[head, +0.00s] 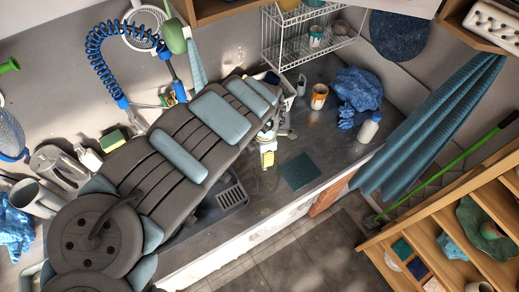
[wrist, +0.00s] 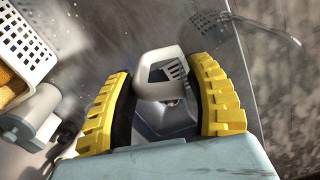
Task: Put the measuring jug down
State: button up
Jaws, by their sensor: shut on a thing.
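My gripper (wrist: 165,95) shows its two ridged yellow fingers in the wrist view. They are shut on a pale loop-shaped part, which I take to be the measuring jug (wrist: 158,91). A slotted grey thing shows through the loop's opening. The rest of the jug is hard to make out. In the head view my gripper (head: 267,150) is over the grey counter (head: 335,165), with a yellow finger showing. The arm hides much of it, and I cannot tell whether the jug touches the counter.
A slotted grey drainer (head: 232,196) lies left of the gripper. A dark teal pad (head: 298,171) lies to its right. An orange and white cup (head: 319,96), blue cloth (head: 358,88) and white bottle (head: 369,127) stand further right. A white basket (wrist: 28,45) is close by.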

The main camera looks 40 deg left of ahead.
jog(key=shift+w+a+f+b, duration=0.4)
jog(key=shift+a+b, duration=0.15)
jog(key=shift+b, duration=0.5)
jog(key=shift+w+a+f+b, duration=0.4)
jog(key=shift+a+b, duration=0.15)
jog(key=shift+b, duration=0.5)
jog(key=w+a+f+b, duration=0.5)
jog(key=a+f+b, duration=0.1)
jog(key=a+f, duration=0.1)
jog(key=shift+a, duration=0.15)
jog(key=shift+a+f+b, duration=0.2)
jog(key=shift+f+b, duration=0.3)
jog(key=shift+f, duration=1.35)
